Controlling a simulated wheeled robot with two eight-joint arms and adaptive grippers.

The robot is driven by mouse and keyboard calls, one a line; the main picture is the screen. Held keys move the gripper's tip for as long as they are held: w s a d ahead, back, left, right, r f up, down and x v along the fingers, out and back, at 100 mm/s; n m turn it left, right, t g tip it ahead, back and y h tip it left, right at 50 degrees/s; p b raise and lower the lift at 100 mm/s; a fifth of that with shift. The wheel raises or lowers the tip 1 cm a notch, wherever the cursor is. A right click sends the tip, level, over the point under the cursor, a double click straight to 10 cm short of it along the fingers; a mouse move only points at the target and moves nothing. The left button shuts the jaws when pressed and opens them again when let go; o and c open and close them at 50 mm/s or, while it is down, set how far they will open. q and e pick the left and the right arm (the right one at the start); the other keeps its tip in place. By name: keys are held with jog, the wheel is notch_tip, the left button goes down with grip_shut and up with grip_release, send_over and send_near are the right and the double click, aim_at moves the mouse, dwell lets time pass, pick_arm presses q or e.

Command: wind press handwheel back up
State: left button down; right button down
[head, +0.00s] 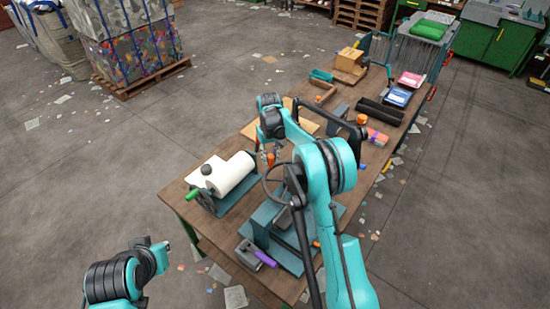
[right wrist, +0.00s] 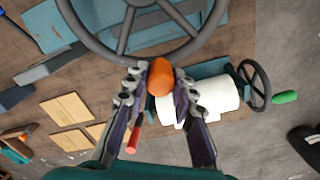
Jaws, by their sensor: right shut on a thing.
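The press (head: 262,232) is a blue-grey frame at the near end of the workbench, partly hidden behind my right arm. Its dark spoked handwheel (head: 266,190) shows at the top of the right wrist view (right wrist: 128,58), cut off by the edge. An orange knob (right wrist: 160,80) stands at the wheel's rim; it shows small in the head view (head: 270,159). My right gripper (right wrist: 158,84) is shut on the orange knob, one finger on each side; it also shows in the head view (head: 271,152).
A white roll (head: 232,174) on a stand with a green handle (head: 193,194) is left of the press. A purple-handled tool (head: 256,255) lies at the near edge. Boards, boxes and trays fill the bench's far half.

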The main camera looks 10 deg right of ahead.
jog(key=s+a+n+b, duration=0.1)
jog(key=s+n, duration=0.1)
jog(key=s+a+n+b, duration=0.2)
jog(key=n, duration=0.1)
jog(key=shift+a+f+n, duration=0.15)
jog(key=shift+a+n, duration=0.1)
jog(key=shift+n, duration=0.05)
jog(key=s+n+b, duration=0.1)
jog(key=s+a+n, duration=0.1)
jog(key=n, duration=0.1)
jog(key=shift+s+b, duration=0.35)
jog(key=shift+s+n+b, duration=0.45)
jog(key=shift+s+n, duration=0.7)
jog(key=shift+n, duration=0.35)
jog(key=c, duration=1.3)
grip_release()
jog(key=shift+o, duration=0.2)
jog(key=shift+r, duration=0.2)
